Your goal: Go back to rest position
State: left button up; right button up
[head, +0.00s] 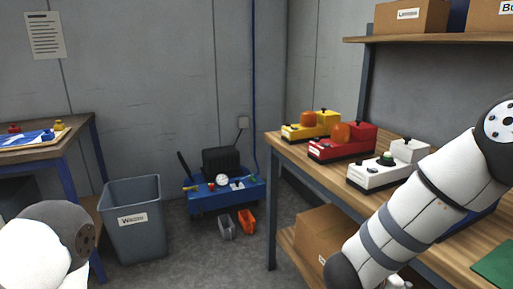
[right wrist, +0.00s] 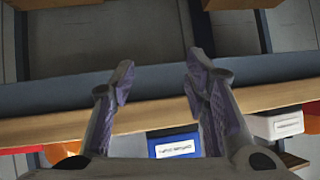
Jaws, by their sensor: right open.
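My right gripper (right wrist: 162,68) is open in the right wrist view, with its two fingers spread apart and nothing between them. Beyond the fingers are a dark beam and a wooden board edge (right wrist: 50,130). In the head view my right arm crosses the right side, in front of the workbench (head: 290,150); its gripper does not show there. A part of my left arm shows at the lower left of the head view, and my left gripper is out of the picture.
The bench holds a yellow device (head: 300,131), a red device (head: 352,143) and a white device (head: 372,175). A shelf (head: 430,36) with boxes hangs above.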

jog(key=s+a+f+n+g+y, duration=0.1)
jog(key=s+a+f+n+y, duration=0.2)
jog(key=s+f, duration=0.5)
jog(key=s+a+f+n+y, duration=0.2)
jog(key=s+f+n+y, duration=0.1)
jog(key=s+f+n, duration=0.45)
jog(key=s+a+f+n+g+y, duration=0.1)
jog(key=s+g, duration=0.5)
jog(key=s, duration=1.5)
jog(key=shift+s+a+f+n+g+y, duration=0.2)
jog(key=shift+s+f+n+g+y, duration=0.15)
jog(key=shift+f+n+y, duration=0.5)
jog(key=shift+f+y, duration=0.1)
jog(key=shift+y, duration=0.15)
